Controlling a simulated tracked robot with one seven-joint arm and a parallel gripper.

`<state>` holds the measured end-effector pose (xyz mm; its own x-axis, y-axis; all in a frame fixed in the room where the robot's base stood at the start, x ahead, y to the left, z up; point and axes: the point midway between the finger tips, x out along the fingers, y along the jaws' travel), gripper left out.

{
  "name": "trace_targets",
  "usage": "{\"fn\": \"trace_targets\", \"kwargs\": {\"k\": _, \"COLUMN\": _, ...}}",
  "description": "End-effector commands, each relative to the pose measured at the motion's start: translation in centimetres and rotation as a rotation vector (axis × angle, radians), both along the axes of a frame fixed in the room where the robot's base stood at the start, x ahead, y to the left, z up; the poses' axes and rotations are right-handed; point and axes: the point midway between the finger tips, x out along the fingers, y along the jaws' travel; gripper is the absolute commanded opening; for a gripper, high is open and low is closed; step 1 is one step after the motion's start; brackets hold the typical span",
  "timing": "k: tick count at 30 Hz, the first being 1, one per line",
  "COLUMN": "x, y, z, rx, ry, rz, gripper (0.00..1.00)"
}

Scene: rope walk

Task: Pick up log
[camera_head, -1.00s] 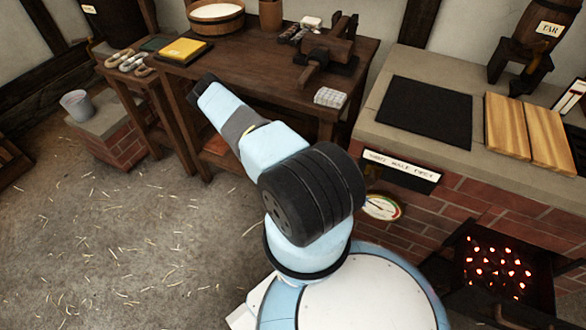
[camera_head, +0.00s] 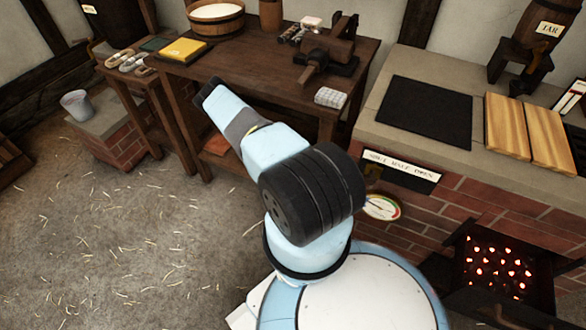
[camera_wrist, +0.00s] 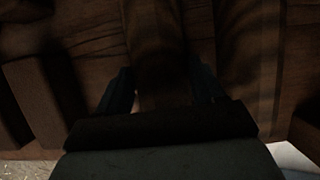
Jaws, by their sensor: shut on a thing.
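In the wrist view, my gripper (camera_wrist: 162,92) is shut on a brown, rounded length of wood, the log (camera_wrist: 157,45), which runs up the picture between the two dark fingers. The view is very dark, so the log's ends and whether it touches anything else cannot be told. In the head view my arm reaches toward the front left of the workbench, and its far end hides the gripper and the log.
The dark workbench (camera_head: 255,70) carries a yellow book (camera_head: 183,50), a wooden tub (camera_head: 216,19) and a wooden device (camera_head: 326,52). The brick stove (camera_head: 450,205) has a glowing firebox (camera_head: 497,268) at right. The straw-strewn floor (camera_head: 130,240) at left is open.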

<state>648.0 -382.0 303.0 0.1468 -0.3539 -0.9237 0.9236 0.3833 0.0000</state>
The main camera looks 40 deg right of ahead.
Motion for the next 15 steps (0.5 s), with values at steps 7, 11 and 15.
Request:
{"fn": "trace_targets", "kwargs": {"k": 7, "x": -0.13, "y": 0.02, "z": -0.06, "rx": 0.0, "ry": 0.002, "rz": -0.001, "gripper": 0.29}}
{"fn": "trace_targets", "kwargs": {"k": 11, "x": -0.15, "y": 0.01, "z": -0.04, "rx": 0.0, "ry": 0.002, "rz": -0.001, "gripper": 0.29}}
{"fn": "trace_targets", "kwargs": {"k": 15, "x": -0.07, "y": -0.02, "z": 0.57, "rx": -0.001, "ry": 0.002, "rz": -0.001, "gripper": 0.29}}
